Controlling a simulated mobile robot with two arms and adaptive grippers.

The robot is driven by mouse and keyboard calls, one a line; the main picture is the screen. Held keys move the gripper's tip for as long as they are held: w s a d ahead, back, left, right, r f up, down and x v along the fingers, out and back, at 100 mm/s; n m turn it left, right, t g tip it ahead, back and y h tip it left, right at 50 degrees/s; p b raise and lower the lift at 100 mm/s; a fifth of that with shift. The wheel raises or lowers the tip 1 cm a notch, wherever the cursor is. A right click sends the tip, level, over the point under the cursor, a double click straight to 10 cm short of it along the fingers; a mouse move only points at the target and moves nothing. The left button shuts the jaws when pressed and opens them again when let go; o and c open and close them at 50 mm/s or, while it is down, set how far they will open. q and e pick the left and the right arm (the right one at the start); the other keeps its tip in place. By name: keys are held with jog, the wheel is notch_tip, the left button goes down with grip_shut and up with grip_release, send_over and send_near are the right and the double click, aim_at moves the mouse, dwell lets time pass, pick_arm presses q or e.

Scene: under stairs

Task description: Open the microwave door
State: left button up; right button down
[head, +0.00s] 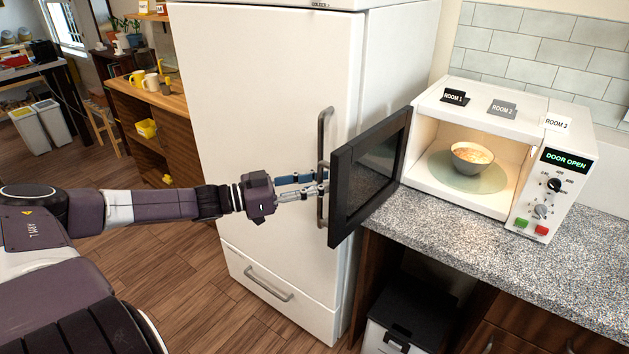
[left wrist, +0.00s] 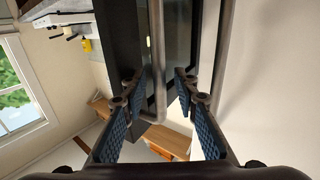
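The white microwave (head: 525,122) stands on the counter with its display reading DOOR OPEN. Its dark door (head: 372,165) is swung wide out to the left, in front of the fridge. A bowl of food (head: 472,158) sits on the turntable inside. My left gripper (head: 318,187) is at the metal door handle (head: 321,205). In the left wrist view the handle (left wrist: 157,60) runs between the two fingers (left wrist: 159,84), which are spread apart with gaps visible on both sides. My right gripper is not in view.
The white fridge (head: 250,100) stands close behind the door and my left gripper. Small room signs (head: 502,108) stand on the microwave top. The granite counter (head: 480,245) is clear in front. A bin (head: 405,310) sits below it. Wooden floor is open at left.

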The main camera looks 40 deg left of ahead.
pick_arm(q)
jog(key=v, duration=1.2)
dwell(0.6)
jog(key=shift+s, duration=0.1)
dwell(0.4)
